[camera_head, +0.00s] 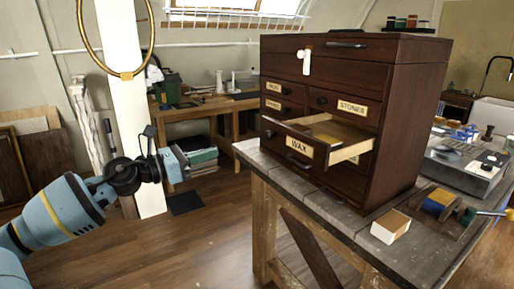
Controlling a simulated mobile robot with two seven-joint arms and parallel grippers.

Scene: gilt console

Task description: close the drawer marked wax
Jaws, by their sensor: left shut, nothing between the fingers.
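The drawer marked WAX (299,146) is pulled out toward the left front of a dark wooden cabinet (397,120). Its label is on the front panel, and a yellowish item (326,137) shows inside it. My left gripper (181,163) is shut and empty. It is in the air to the left of the drawer front, clearly apart from it. My right gripper is not in view.
The cabinet stands on a grey-topped workbench (340,212). Other drawers, including one marked STONES (353,107), look shut. A gold ring (126,75) hangs by a white post (139,120).

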